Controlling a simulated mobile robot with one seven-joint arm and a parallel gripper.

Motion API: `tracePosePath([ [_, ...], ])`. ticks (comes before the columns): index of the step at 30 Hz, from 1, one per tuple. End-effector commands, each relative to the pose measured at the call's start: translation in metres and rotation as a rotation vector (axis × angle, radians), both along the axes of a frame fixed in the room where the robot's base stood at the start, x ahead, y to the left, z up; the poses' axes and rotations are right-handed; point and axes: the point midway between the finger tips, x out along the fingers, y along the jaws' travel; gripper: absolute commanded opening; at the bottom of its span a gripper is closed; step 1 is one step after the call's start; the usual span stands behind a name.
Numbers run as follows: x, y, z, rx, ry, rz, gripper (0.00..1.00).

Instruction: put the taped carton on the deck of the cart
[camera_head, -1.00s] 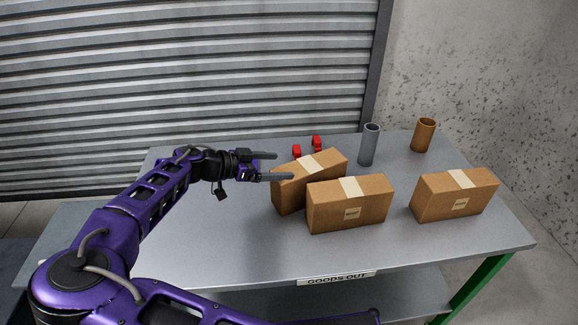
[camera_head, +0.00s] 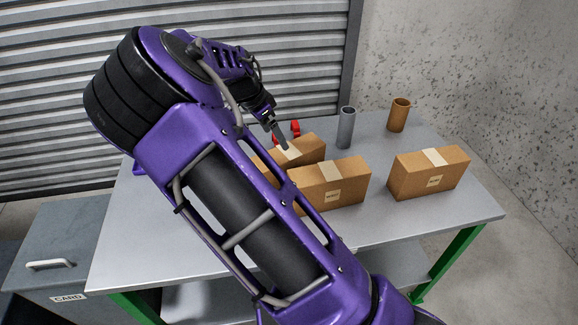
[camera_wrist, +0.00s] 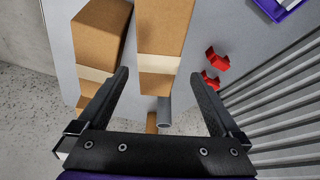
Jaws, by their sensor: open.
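Three brown cartons with pale tape bands are on the grey table: the rear-left carton (camera_head: 310,148), the middle carton (camera_head: 345,190) and the right carton (camera_head: 430,175). My arm partly covers the first two in the head view. My gripper (camera_head: 283,142) points down at the rear-left carton's top. In the wrist view my gripper (camera_wrist: 160,75) is open, with one carton (camera_wrist: 163,25) showing between its fingers and another carton (camera_wrist: 99,30) left of it. Whether the fingers are beside or above the carton is unclear. I cannot identify a cart.
The table (camera_head: 430,215) has bare room at its front right. A grey tube (camera_head: 346,128), an orange tube (camera_head: 398,115) and red pieces (camera_head: 294,128) stand behind the cartons. A grey box (camera_head: 60,250) labelled CARD, with a pale handle, is at the lower left.

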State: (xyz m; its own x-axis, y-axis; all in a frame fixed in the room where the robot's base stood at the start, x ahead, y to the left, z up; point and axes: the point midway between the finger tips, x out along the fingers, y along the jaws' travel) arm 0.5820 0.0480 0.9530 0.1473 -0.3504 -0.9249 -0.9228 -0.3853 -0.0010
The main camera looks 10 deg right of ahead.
Motion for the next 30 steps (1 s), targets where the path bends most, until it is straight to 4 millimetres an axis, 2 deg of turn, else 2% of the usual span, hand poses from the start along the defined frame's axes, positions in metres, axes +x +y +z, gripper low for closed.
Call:
tracePosePath([
  [3, 0.003, -0.011, -0.028, -0.004, 0.003, -0.005, 1.0],
  [12, 0.012, -0.033, -0.083, -0.004, 0.002, -0.004, 1.0],
  [23, 0.016, -0.042, -0.106, -0.004, 0.001, -0.003, 1.0],
  [30, 0.02, -0.055, -0.139, -0.004, 0.001, -0.004, 1.0],
])
